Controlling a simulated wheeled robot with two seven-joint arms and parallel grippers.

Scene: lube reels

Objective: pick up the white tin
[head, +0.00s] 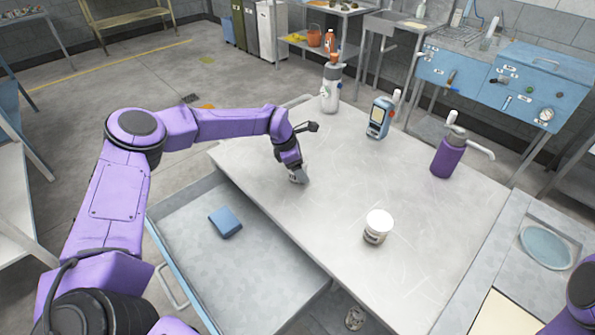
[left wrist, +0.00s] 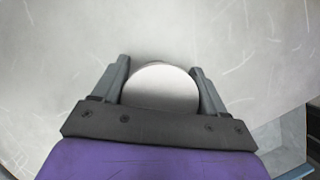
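My left gripper (head: 298,178) is low over the left part of the grey table, pointing down. In the left wrist view its two fingers (left wrist: 160,66) are wide apart, with a round, pale white top (left wrist: 160,82) between them. This looks like the white tin; its sides are hidden, and I cannot tell whether the fingers press on it. In the head view the gripper hides most of it. A white-lidded tub (head: 378,222) with a label stands upright on the table, right of the gripper and apart from it. My right gripper is not in view.
An open drawer (head: 190,262) with a blue block (head: 225,222) is below the table's left edge. The table's middle is clear.

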